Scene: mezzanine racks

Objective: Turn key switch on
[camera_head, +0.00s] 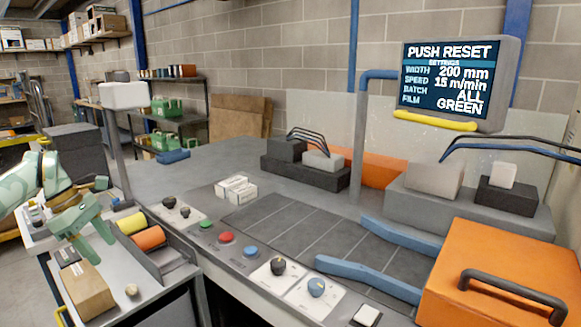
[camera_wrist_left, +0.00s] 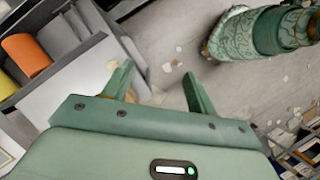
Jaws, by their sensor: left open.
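The control console (camera_head: 190,226) runs along the front of the machine. It carries two small dark knobs (camera_head: 169,202) at its left end, then a green button (camera_head: 206,224), a red button (camera_head: 226,237) and a blue button (camera_head: 250,251). Further right are a black rotary knob (camera_head: 278,266) and a blue rotary knob (camera_head: 317,287) on white plates. I cannot tell which of these is the key switch. My left gripper (camera_head: 103,250) is open and empty, left of the console over the side cart. Its spread fingers also show in the left wrist view (camera_wrist_left: 157,72). My right gripper is out of view.
A screen (camera_head: 447,75) reads "PUSH RESET". The cart holds a cardboard box (camera_head: 86,290) and yellow and orange rolls (camera_head: 148,238); the orange roll also shows in the wrist view (camera_wrist_left: 26,55). An orange hood (camera_head: 500,265) stands at right. A post with a white box (camera_head: 122,95) rises behind the gripper.

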